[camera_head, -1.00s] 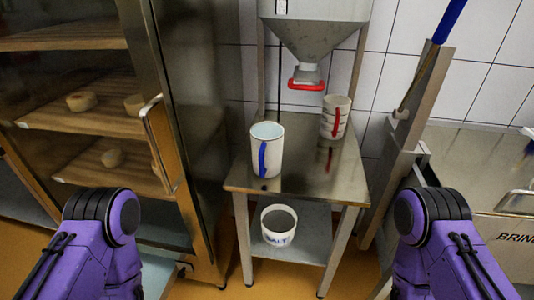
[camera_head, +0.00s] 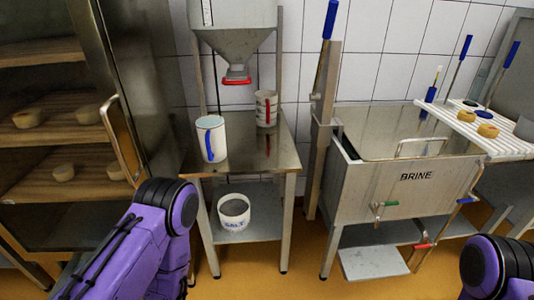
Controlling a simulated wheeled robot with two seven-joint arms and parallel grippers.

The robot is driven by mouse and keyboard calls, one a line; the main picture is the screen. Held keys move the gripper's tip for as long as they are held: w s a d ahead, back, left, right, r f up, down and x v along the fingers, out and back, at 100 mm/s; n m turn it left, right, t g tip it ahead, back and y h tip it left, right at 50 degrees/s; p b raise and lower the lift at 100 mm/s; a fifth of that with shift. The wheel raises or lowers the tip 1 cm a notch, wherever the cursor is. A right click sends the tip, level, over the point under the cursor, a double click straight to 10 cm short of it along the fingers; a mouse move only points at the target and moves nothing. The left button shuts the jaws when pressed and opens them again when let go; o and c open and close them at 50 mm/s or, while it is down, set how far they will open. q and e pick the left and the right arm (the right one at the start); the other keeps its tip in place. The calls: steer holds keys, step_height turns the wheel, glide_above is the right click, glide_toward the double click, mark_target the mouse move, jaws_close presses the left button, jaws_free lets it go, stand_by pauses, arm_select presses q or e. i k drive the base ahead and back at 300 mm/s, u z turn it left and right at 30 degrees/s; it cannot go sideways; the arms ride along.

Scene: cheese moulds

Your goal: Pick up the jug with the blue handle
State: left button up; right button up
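The jug with the blue handle (camera_head: 214,137) is white and stands upright on the steel table (camera_head: 262,156), near its left front edge. Its blue handle faces the front. A second white jug with a red handle (camera_head: 266,107) stands further back on the same table, under the hopper. My two purple arms show at the bottom of the view, the left one at lower left and the right one at the lower right corner. Neither gripper is in view. Nothing touches the blue-handled jug.
A steel hopper with a red outlet (camera_head: 236,80) hangs over the table's back. A salt bucket (camera_head: 234,212) stands on the lower shelf. A cheese cabinet (camera_head: 140,135) is close on the left. A brine tank (camera_head: 400,190) stands at right, with a post (camera_head: 319,140) between.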

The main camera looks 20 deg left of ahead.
mark_target(210, 129)
steer(key=z, duration=0.5)
steer(key=i, duration=1.1)
steer(key=u, duration=0.55)
